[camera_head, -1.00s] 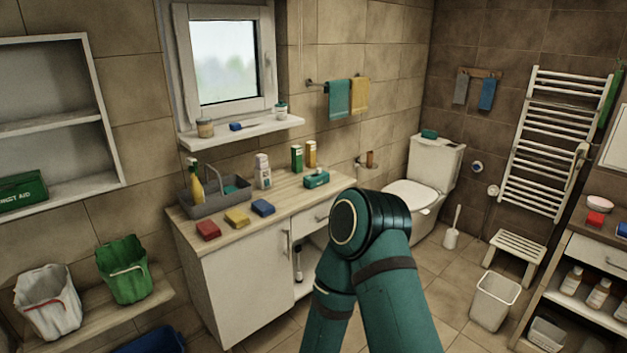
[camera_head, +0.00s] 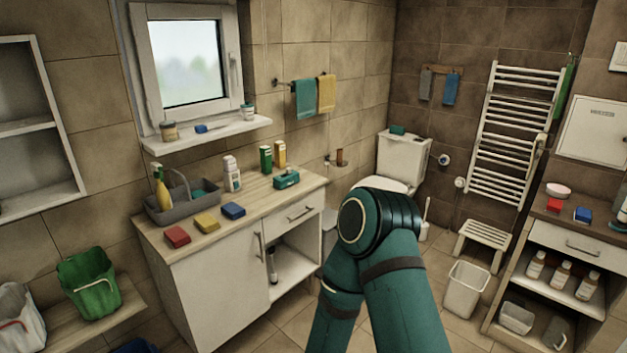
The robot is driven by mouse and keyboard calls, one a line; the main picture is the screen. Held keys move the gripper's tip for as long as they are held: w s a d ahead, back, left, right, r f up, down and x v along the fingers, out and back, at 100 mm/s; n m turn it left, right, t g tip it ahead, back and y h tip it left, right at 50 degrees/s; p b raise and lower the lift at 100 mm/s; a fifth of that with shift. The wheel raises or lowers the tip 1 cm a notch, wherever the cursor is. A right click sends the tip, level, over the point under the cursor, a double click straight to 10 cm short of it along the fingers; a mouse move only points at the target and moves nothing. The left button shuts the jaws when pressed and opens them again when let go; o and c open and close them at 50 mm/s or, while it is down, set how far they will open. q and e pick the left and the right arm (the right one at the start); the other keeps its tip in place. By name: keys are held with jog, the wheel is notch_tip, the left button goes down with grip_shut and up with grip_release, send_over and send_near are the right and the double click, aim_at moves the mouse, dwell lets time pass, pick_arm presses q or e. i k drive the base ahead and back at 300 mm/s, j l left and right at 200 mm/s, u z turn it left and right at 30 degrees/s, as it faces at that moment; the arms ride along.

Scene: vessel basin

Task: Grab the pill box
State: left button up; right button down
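I cannot tell for certain which thing is the pill box. On the wooden counter (camera_head: 262,200) stand a green upright box (camera_head: 266,159) and a yellow upright box (camera_head: 280,154), side by side at the back. A teal box (camera_head: 287,179) lies in front of them. A red block (camera_head: 177,237), a yellow block (camera_head: 207,223) and a blue block (camera_head: 233,210) lie along the front left. At the right, a small red box (camera_head: 553,204) and a blue box (camera_head: 583,214) lie on a shelf unit's top. Neither gripper is in view; only my teal arm links show, bottom middle.
A grey caddy (camera_head: 183,207) with a yellow bottle (camera_head: 162,187) and a white bottle (camera_head: 231,173) share the counter. A white bin (camera_head: 466,289) and a slatted stool (camera_head: 481,243) stand on the floor at right.

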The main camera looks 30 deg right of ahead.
aim_at(283, 180)
jog(key=i+l+z, duration=0.6)
jog(key=i+z, duration=0.2)
